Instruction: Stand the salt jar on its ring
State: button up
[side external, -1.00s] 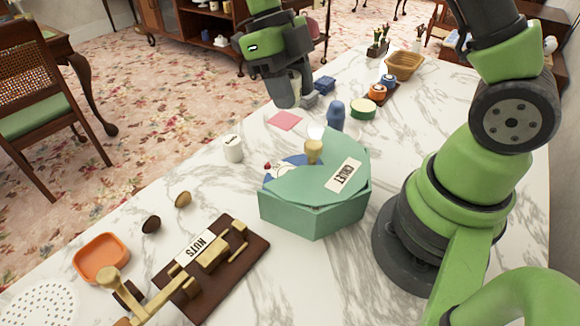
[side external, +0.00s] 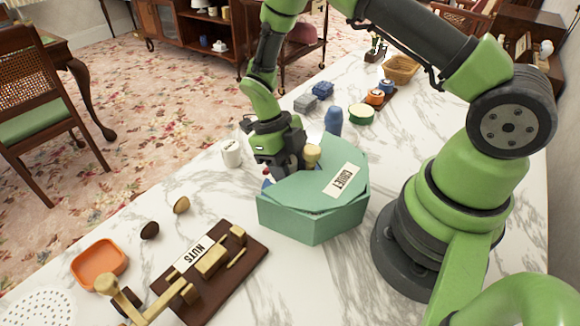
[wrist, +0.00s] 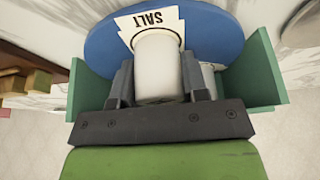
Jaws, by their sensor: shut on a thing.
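My gripper (side external: 283,165) is at the open front of the green box labelled CRUET (side external: 315,215). In the wrist view its fingers (wrist: 158,85) are shut on a white jar (wrist: 157,65). The jar is over or on a round blue platform (wrist: 105,45), beside a white SALT label (wrist: 150,20) that it partly overlaps. No writing shows on the jar's visible side. Another pale thing (wrist: 208,72) shows partly behind the right finger.
A white lettered jar (side external: 232,153) stands left of the box. A blue peg-like figure (side external: 333,120) stands behind it, and a green round tin (side external: 361,114) farther right. The NUTS board (side external: 212,265) lies in front. Green box walls (wrist: 265,75) flank my fingers closely.

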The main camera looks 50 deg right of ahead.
jog(key=shift+f, duration=0.15)
jog(key=o, duration=0.9)
jog(key=shift+o, duration=0.2)
